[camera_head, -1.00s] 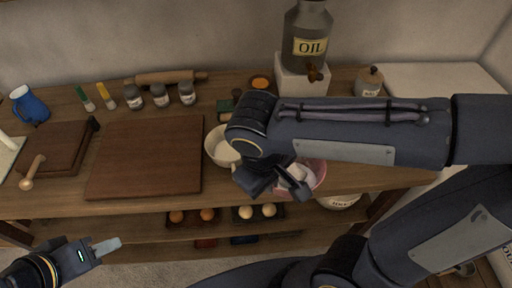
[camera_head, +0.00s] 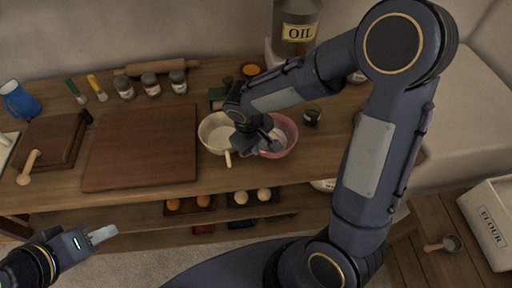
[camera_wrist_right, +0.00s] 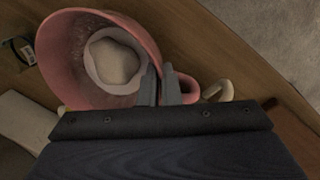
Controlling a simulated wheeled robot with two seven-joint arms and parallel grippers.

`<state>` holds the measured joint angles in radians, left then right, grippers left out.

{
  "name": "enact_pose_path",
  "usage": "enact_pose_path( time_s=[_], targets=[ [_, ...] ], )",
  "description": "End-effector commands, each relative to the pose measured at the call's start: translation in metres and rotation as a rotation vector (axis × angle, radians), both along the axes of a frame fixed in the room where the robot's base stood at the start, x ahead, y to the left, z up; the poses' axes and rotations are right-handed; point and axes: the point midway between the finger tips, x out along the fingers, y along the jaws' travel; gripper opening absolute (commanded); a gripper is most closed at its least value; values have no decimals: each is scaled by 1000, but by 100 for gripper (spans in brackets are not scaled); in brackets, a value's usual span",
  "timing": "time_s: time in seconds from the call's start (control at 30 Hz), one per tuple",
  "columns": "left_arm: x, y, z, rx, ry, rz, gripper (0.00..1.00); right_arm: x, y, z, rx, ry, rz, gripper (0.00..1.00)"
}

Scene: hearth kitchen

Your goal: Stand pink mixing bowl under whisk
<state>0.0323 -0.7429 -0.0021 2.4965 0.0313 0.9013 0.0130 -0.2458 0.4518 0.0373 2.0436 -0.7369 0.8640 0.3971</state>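The pink mixing bowl (camera_head: 291,146) is at the right part of the wooden counter, beside a cream pan. In the right wrist view, the bowl (camera_wrist_right: 58,55) holds a pale rounded mass. My right gripper (camera_head: 262,146) is at the bowl's near left side. In the right wrist view its fingers (camera_wrist_right: 160,80) are close together across the bowl's rim, next to the pink handle. Whether the bowl touches the counter is unclear. My left gripper (camera_head: 103,234) is low at the left, away from the counter; its opening is unclear. I cannot make out a whisk.
The cream pan (camera_head: 213,121) is just left of the bowl. A small dark jar (camera_head: 312,117) stands to its right. A cutting board (camera_head: 142,148) fills the middle left. The oil can (camera_head: 297,22) stands behind. A flour bin (camera_head: 491,222) is at the lower right.

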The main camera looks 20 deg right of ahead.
Motion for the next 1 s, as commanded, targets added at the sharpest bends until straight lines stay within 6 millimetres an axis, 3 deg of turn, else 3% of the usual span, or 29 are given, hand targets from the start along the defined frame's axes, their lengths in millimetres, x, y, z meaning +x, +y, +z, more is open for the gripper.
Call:
enact_pose_path(
  time_s=[0.13,0.53,0.73,1.0],
  targets=[
    [0,0,4,0,0,0,37,0,0,-14,0,0,2,0],
    [0,0,-2,0,0,0,37,0,0,-19,0,-2,0,0],
    [0,0,-1,0,0,0,37,0,0,-18,0,-1,0,25],
    [0,0,1,0,0,0,37,0,0,-17,0,-1,0,25]
  ],
)
